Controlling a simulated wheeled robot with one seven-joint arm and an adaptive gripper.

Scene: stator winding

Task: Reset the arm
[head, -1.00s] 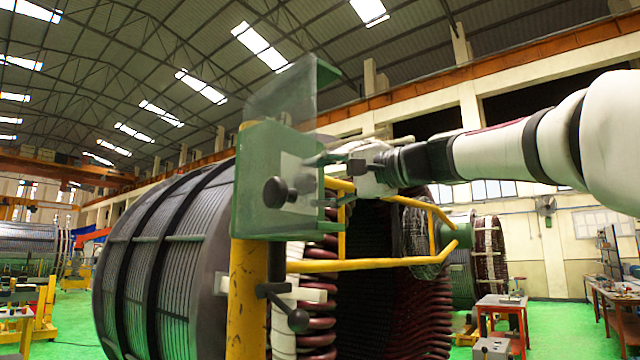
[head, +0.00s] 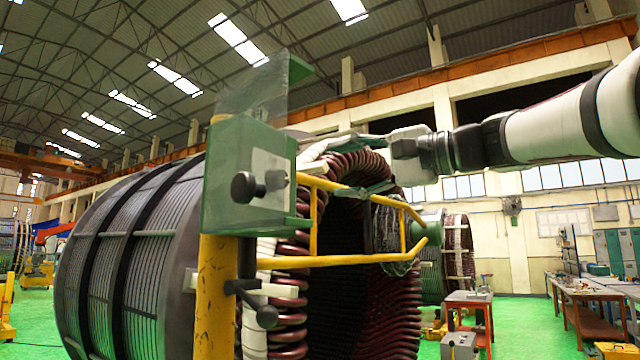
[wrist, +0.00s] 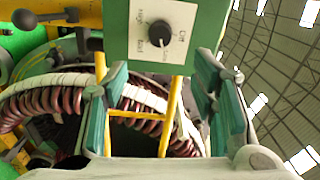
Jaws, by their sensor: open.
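My gripper (head: 325,168) is open and empty in the head view, to the right of the green control box (head: 222,160). Its fingers point left toward the box, with a gap between them. The box sits on a yellow post (head: 216,290) and carries a black knob (head: 245,187). In the wrist view, the two green-padded fingers of my gripper (wrist: 163,78) stand wide apart. Beyond them, the box panel shows a black rotary knob (wrist: 160,33) with lettering around it. Nothing is between the pads.
A yellow tube frame (head: 350,260) juts right from the post, below my gripper. Behind it stands a large stator (head: 130,260) with dark red coils (head: 290,310). A red table (head: 468,300) and workbench (head: 590,292) stand at the right.

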